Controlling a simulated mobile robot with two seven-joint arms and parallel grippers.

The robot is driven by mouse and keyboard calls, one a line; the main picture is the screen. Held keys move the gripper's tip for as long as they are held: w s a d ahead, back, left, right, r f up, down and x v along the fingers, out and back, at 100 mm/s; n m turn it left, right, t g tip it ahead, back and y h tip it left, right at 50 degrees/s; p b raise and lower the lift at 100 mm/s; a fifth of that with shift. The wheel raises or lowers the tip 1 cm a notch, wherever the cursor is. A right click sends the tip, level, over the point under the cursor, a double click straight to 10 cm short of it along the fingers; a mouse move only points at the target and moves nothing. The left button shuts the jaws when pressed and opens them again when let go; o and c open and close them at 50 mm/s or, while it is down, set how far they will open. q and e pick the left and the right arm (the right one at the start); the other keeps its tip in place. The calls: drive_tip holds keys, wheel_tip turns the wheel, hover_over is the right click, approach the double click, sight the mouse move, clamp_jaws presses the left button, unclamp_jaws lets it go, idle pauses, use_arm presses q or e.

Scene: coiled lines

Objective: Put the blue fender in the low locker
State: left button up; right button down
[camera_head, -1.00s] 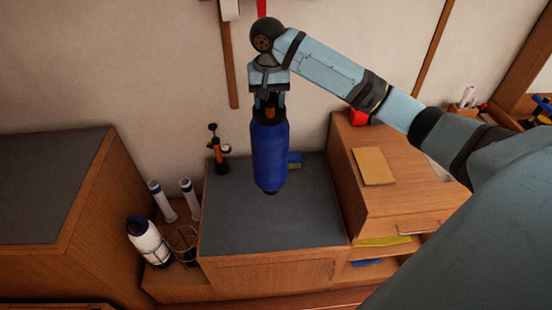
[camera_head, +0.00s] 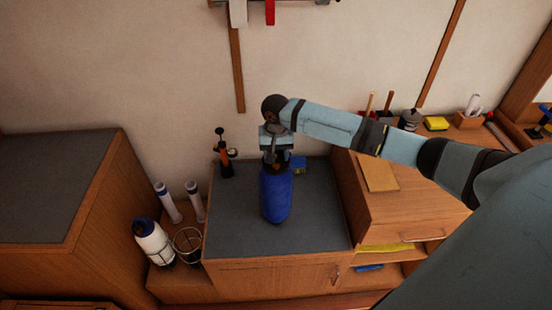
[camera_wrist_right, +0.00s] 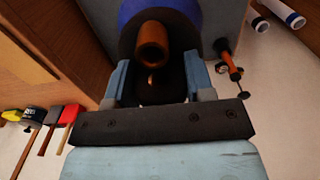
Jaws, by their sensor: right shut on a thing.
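The blue fender (camera_head: 276,196) hangs upright, or stands, over the grey top of the low locker (camera_head: 240,225); I cannot tell whether its bottom touches. My right gripper (camera_head: 276,160) is shut on the fender's top end from above. In the right wrist view the fender's blue body (camera_wrist_right: 185,12) and its orange-brown eye (camera_wrist_right: 153,45) show between the fingers of the right gripper (camera_wrist_right: 158,80). The locker's wooden front, with a small handle at its right, looks closed. My left gripper is not in view.
White tubes, a white bottle (camera_head: 153,242) and a wire holder are at left. A taller wooden cabinet (camera_head: 405,210) with a tan board is at right.

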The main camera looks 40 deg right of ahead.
drive_tip(key=shift+f, duration=1.25)
drive_tip(key=shift+c, duration=2.4)
unclamp_jaws()
drive_tip(key=shift+f, duration=0.15)
